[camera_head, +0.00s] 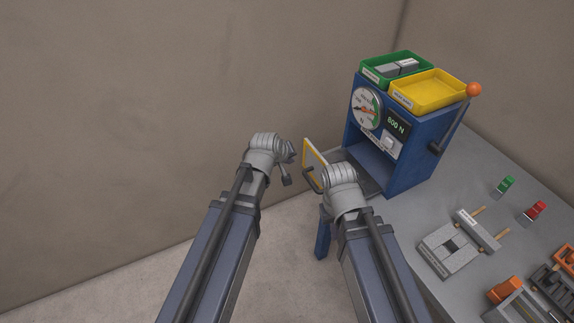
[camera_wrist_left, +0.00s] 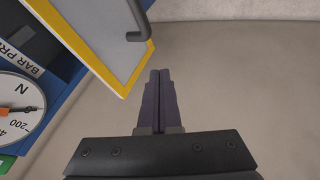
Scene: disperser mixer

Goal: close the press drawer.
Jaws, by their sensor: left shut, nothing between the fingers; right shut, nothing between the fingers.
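A green bin (camera_head: 366,79) and a yellow bin (camera_head: 428,105) sit on top of the press. A lever with an orange knob (camera_head: 474,90) is on its right side. Grey blocks (camera_head: 448,262) and other tools lie on the table (camera_head: 408,215). Free space lies left of the drawer.

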